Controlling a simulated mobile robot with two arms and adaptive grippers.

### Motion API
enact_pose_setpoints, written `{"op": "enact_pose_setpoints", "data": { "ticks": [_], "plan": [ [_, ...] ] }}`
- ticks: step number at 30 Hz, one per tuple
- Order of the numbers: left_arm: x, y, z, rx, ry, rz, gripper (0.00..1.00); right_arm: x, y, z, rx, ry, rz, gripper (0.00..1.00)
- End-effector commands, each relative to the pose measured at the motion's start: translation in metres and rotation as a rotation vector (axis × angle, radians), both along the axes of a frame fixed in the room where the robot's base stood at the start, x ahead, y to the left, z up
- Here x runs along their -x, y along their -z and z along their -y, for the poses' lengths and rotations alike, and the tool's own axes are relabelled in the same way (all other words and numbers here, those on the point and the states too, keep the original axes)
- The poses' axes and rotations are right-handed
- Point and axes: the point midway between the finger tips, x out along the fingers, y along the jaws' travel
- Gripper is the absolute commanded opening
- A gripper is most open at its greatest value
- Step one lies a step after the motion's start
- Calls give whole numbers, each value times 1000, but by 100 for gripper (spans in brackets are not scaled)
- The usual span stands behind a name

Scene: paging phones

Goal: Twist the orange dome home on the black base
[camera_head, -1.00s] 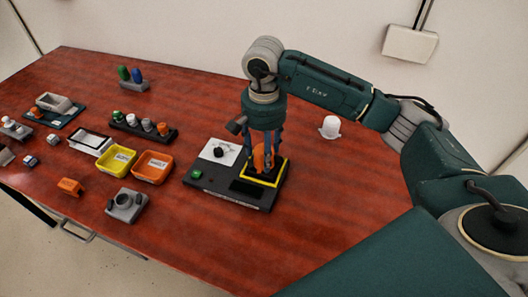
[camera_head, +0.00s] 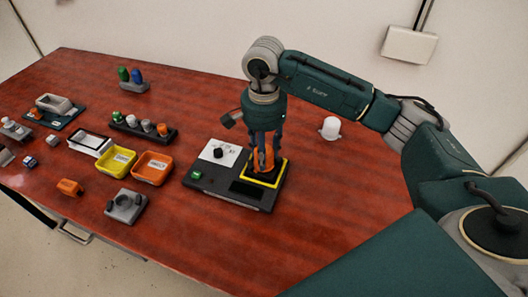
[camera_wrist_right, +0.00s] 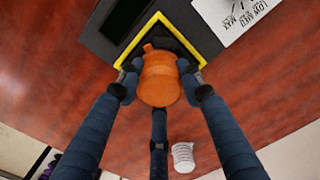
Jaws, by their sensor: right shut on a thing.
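The orange dome (camera_head: 265,158) is between the fingers of my right gripper (camera_head: 264,160), over the yellow-bordered square of a dark panel (camera_head: 222,190). The right wrist view shows the dome (camera_wrist_right: 159,80) close up, with the fingers of the right gripper (camera_wrist_right: 160,88) shut on it from the sides. A black base (camera_wrist_right: 178,40) shows partly inside the yellow border, and the dome covers the rest. Whether the dome is fully seated on it cannot be told. My left gripper is out of view.
The panel also carries a white dial plate (camera_head: 217,153) and a green button (camera_head: 196,175). A white dome (camera_head: 330,128) stands behind right. An orange tray (camera_head: 153,168), a yellow tray (camera_head: 117,160) and a rack of several domes (camera_head: 144,127) lie left.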

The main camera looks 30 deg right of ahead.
Motion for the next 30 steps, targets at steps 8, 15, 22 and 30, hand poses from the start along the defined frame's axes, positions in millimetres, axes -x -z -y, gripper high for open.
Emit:
{"op": "enact_pose_setpoints", "data": {
  "ticks": [8,15,22,30],
  "plan": [
    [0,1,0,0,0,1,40,0,0,0,0,109,-1,20],
    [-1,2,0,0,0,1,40,0,1,0,0,227,0,20],
    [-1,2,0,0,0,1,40,0,0,0,0,319,-1,20],
    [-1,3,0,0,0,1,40,0,1,0,0,437,-1,20]
  ]
}}
